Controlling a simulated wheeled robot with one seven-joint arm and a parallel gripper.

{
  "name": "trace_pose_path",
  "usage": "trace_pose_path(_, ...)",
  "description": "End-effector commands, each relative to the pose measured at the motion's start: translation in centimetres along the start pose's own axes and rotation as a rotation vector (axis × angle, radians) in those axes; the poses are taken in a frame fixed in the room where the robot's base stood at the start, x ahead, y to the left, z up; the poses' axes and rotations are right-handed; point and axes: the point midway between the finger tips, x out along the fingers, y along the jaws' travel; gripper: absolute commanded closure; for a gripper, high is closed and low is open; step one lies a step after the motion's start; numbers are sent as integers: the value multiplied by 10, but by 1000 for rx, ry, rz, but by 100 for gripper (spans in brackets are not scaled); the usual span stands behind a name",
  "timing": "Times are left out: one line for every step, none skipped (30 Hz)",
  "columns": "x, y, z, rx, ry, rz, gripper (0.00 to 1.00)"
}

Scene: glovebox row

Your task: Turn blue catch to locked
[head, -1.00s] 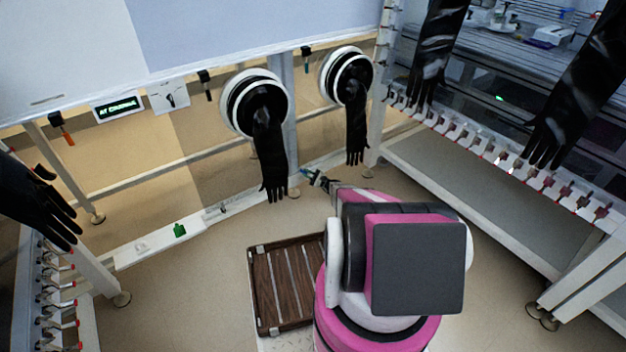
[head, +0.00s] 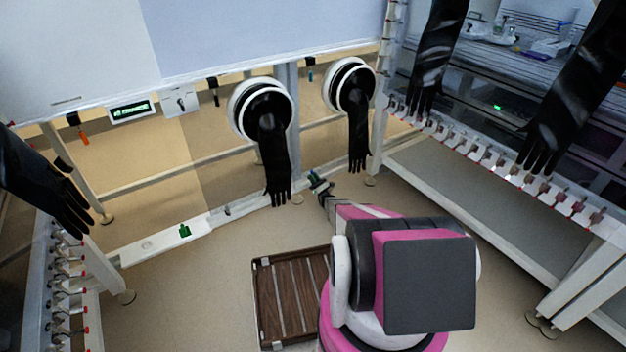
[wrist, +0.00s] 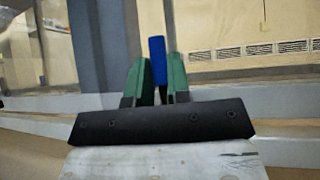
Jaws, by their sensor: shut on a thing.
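The blue catch (wrist: 158,60) stands upright between the two green fingertips of my gripper (wrist: 159,80) in the wrist view. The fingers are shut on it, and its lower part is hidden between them. In the head view my gripper (head: 316,181) is at the low white rail, just right of a hanging black glove (head: 275,165). The catch is too small there to tell its angle or any lock marking.
A green catch (head: 185,231) sits on the white rail (head: 155,246) to the left. Another black glove (head: 358,140) hangs close to my gripper. A brown slatted pallet (head: 290,290) lies on the floor left of my arm.

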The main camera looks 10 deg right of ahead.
Motion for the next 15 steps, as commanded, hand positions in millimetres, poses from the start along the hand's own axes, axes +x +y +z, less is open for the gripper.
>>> trace_pose_path(-1,-1,-1,8,1,-13,100)
trace_pose_path(-1,-2,-1,13,0,-17,100)
trace_pose_path(-1,-2,-1,18,-1,-22,100)
trace_pose_path(-1,-2,-1,22,-2,-26,100)
trace_pose_path(-1,-2,-1,25,-3,-28,100)
trace_pose_path(-1,-2,-1,28,-4,-32,100)
trace_pose_path(-1,-3,-1,30,-4,-33,100)
trace_pose_path(-1,-3,-1,31,-5,-35,100)
trace_pose_path(-1,-3,-1,32,-5,-36,100)
trace_pose_path(-1,-3,-1,33,-5,-37,100)
trace_pose_path(-1,-3,-1,33,-6,-37,100)
trace_pose_path(-1,-3,-1,33,-6,-37,100)
trace_pose_path(-1,-3,-1,33,-6,-37,100)
trace_pose_path(-1,-3,-1,33,-6,-37,100)
trace_pose_path(-1,-3,-1,33,-6,-37,100)
